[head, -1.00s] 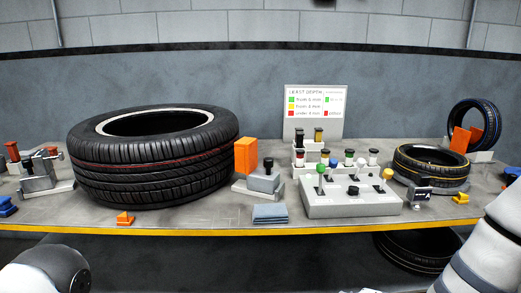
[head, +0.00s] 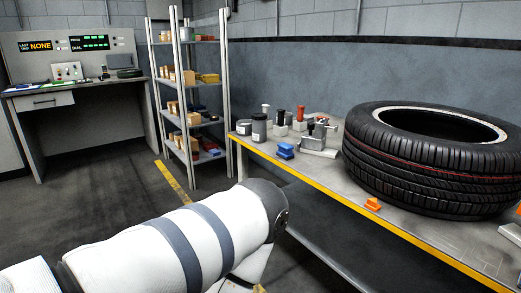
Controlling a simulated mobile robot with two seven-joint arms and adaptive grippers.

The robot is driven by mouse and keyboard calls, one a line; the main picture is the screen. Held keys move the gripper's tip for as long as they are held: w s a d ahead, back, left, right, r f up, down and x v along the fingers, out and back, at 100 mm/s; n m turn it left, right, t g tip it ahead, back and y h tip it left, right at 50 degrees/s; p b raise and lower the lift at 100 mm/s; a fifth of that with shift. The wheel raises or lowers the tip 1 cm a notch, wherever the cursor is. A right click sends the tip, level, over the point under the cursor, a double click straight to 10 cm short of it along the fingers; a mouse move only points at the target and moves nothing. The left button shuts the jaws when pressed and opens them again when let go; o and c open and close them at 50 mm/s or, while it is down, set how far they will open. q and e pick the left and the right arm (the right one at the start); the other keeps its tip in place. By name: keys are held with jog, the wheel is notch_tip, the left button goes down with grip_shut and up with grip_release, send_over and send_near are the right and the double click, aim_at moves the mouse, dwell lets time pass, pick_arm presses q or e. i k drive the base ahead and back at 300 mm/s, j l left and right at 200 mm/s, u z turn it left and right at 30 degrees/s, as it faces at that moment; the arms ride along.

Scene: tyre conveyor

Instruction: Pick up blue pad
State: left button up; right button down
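A small blue pad-like object (head: 286,151) lies near the front left edge of the workbench (head: 412,222), beside a grey metal fixture (head: 319,138). It looks like stacked or stepped blue pieces; its exact shape is too small to tell. My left arm comes in from the lower left and bends down in front of the bench. Its gripper is hidden or below the picture. My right arm and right gripper are out of view.
A large tyre (head: 432,163) fills the bench's right side, with an orange wedge (head: 373,204) before it. Dark canisters (head: 259,128) stand left of the blue object. Shelving (head: 187,103) and a desk (head: 75,90) stand farther left, with open floor in front.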

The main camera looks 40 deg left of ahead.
aim_at(285, 151)
jog(key=u, duration=1.05)
